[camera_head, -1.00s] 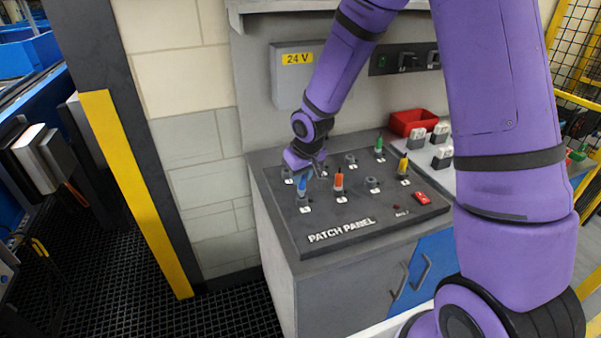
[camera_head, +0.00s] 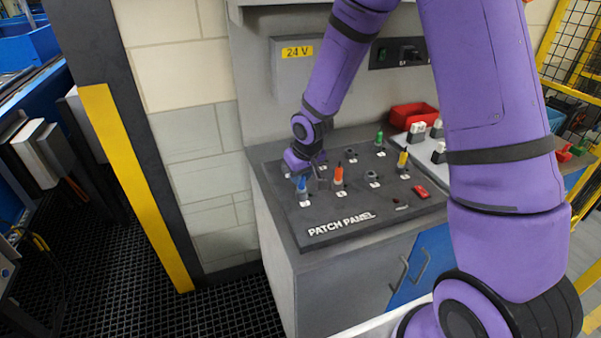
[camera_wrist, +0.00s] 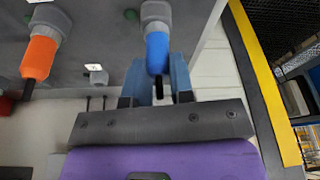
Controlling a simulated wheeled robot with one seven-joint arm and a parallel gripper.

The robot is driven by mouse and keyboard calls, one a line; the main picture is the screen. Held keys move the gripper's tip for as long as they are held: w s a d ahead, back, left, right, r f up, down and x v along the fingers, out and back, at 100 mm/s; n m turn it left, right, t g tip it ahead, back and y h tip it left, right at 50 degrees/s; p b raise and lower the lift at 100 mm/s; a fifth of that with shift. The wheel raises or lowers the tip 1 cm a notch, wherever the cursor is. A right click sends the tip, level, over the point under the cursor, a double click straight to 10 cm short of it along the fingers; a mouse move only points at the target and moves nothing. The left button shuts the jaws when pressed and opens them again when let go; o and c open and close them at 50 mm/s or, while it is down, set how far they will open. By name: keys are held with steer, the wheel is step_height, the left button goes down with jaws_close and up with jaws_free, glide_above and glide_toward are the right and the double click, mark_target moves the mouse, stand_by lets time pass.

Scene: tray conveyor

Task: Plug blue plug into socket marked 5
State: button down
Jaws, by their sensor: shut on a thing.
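The blue plug (camera_head: 301,184) stands upright at the front left of the patch panel (camera_head: 327,209). In the wrist view the blue plug (camera_wrist: 157,50) sits in a grey socket (camera_wrist: 155,12). My gripper (camera_head: 306,178) is at the plug, and in the wrist view its blue fingers (camera_wrist: 159,76) are closed on both sides of it. An orange plug (camera_head: 338,174) stands in the socket to its right. A green plug (camera_head: 379,138) and a yellow plug (camera_head: 402,160) stand farther right. Empty sockets show at back middle and front right. The socket numbers are too small to read.
A grey 24 V box (camera_head: 297,75) hangs on the wall. The orange plug is close beside my gripper.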

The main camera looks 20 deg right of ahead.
steer(key=c, duration=0.9)
jaws_free()
steer(key=shift+f, duration=0.1)
steer(key=v, duration=1)
steer(key=shift+r, duration=0.4)
steer(key=s+d+r+m+t+h, duration=0.1)
steer(key=s+d+r, duration=0.3)
steer(key=s+r, duration=0.85)
steer(key=s+d+r, duration=0.1)
steer(key=s+r, duration=0.3)
steer(key=s, duration=0.3)
steer(key=s+d+r+m+t, duration=0.1)
steer(key=s+r, duration=0.3)
steer(key=s, duration=0.3)
steer(key=shift+s+d, duration=0.25)
steer(key=shift+s, duration=0.05)
